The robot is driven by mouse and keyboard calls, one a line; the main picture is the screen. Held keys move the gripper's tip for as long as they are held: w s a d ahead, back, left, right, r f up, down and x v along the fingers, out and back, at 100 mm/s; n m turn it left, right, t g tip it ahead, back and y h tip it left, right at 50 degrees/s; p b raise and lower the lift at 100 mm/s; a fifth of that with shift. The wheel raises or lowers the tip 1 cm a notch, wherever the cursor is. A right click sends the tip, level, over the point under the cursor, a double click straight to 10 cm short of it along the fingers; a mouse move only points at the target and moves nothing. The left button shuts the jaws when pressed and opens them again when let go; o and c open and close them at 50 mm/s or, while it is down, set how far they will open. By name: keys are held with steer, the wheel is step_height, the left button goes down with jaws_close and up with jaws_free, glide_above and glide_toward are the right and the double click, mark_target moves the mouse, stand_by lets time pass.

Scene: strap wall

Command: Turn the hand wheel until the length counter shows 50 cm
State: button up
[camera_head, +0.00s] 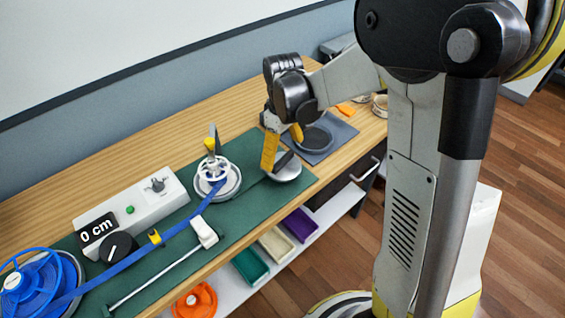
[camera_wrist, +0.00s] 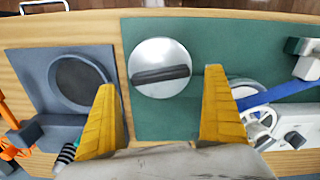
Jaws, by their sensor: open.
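The length counter (camera_head: 97,229) is a black display reading "0 cm", on the white box in the head view. A white spoked wheel (camera_head: 212,172) stands on a round silver base with the blue strap (camera_head: 180,228) running to it; part of it shows at right in the wrist view (camera_wrist: 257,122). A blue spoked wheel (camera_head: 22,284) sits on the reel at far left. I cannot tell which is the hand wheel. My gripper (camera_head: 282,147) is open and empty above a silver disc with a black bar handle (camera_wrist: 160,72), between and beyond the fingertips in the wrist view.
A green mat (camera_head: 245,205) covers much of the wooden bench. A grey mat with a dark round dish (camera_wrist: 78,80) lies beside the disc. A black knob (camera_head: 118,247) and a white clamp (camera_head: 205,233) stand near the strap. Coloured bins (camera_head: 250,265) sit below the front edge.

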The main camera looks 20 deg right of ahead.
mark_target(283, 158)
steer(key=shift+f+b, duration=0.4)
steer(key=shift+f, duration=1.3)
steer(key=c, duration=1.1)
steer(key=shift+m, duration=0.3)
steer(key=m, duration=1)
steer(key=shift+m, duration=2.2)
